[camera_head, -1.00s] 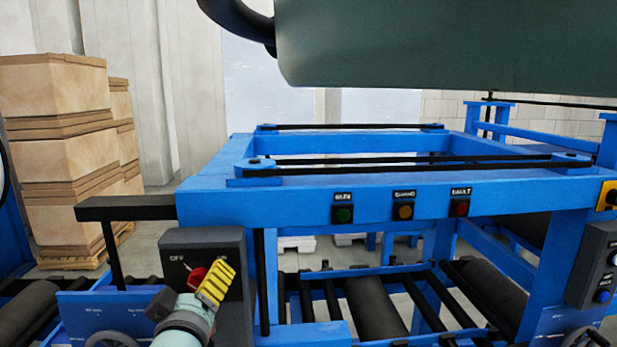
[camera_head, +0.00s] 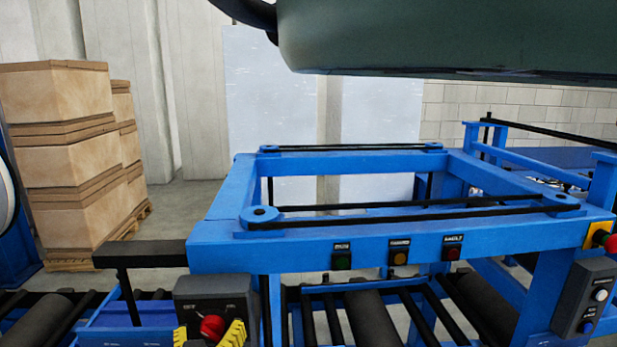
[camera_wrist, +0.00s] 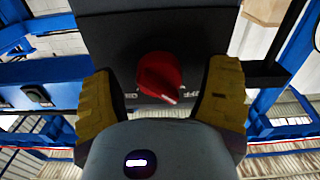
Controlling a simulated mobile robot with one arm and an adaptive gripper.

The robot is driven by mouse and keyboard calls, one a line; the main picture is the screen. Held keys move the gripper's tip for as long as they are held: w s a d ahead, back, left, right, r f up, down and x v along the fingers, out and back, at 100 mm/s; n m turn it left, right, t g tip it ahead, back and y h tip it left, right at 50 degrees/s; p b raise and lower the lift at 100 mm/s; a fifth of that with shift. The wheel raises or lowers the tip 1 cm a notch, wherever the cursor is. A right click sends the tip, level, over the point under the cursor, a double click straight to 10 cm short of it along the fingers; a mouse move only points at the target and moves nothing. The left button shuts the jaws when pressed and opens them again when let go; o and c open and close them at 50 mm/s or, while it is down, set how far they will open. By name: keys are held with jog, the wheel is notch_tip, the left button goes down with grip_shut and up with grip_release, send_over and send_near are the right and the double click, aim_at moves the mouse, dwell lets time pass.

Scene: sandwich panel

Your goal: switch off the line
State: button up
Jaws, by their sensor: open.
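The red rotary knob (camera_head: 212,327) sits on a dark switch box (camera_head: 215,288) at the lower left of the head view, below labels that seem to read OFF on the left and ON on the right. My gripper (camera_head: 208,335) is open, its yellow fingers on either side of the knob. In the wrist view the knob (camera_wrist: 158,75) lies between the spread fingers (camera_wrist: 160,85), with gaps on both sides. The knob's white mark points down and slightly right there, towards an upside-down label partly hidden by the right finger.
A blue conveyor frame (camera_head: 330,259) carries green (camera_head: 342,262), amber (camera_head: 400,258) and red (camera_head: 452,253) buttons. A red emergency stop (camera_head: 609,242) and a grey button box (camera_head: 588,296) stand at right. A black bar (camera_head: 140,255) juts out beside the switch box. Stacked cartons (camera_head: 65,155) stand behind.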

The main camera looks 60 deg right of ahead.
jog(key=shift+s+d+m+p, duration=0.1)
jog(key=shift+m+p, duration=0.5)
jog(key=shift+p, duration=2.2)
